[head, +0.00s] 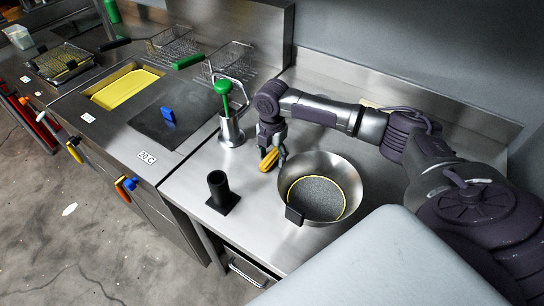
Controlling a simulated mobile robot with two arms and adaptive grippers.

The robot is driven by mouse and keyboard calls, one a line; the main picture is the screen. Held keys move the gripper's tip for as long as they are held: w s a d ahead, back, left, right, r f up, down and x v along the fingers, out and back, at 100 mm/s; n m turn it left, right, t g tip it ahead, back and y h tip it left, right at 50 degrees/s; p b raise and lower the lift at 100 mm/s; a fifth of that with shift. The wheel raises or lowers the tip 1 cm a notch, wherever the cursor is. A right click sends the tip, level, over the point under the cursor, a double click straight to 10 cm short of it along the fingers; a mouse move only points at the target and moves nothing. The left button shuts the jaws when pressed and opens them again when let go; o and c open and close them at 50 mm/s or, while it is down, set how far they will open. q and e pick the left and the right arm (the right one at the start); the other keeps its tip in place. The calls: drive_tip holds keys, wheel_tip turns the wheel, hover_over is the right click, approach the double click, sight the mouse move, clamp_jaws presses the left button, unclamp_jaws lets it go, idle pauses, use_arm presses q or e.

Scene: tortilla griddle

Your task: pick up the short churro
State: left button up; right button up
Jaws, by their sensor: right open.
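A short golden-yellow churro (267,161) shows at the counter's middle, just left of the steel bowl. My right gripper (275,151) comes down over it from above, fingers pointing down and jaws open. The churro shows at the fingertips, leaning slightly. I cannot tell whether the fingers touch it or whether its lower end rests on the counter. My left gripper is not in view.
The wide steel bowl (349,169) holds a grey, yellow-rimmed disc and stands close right of the gripper. A black cylinder on a square base (219,190) stands front left. A green-handled press (231,130) stands behind left. A fryer with yellow oil (125,86) lies farther left.

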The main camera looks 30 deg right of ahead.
drive_tip(key=shift+c, duration=0.2)
drive_tip(key=c, duration=1.1)
drive_tip(key=shift+o, duration=0.2)
drive_tip(key=shift+r, duration=0.15)
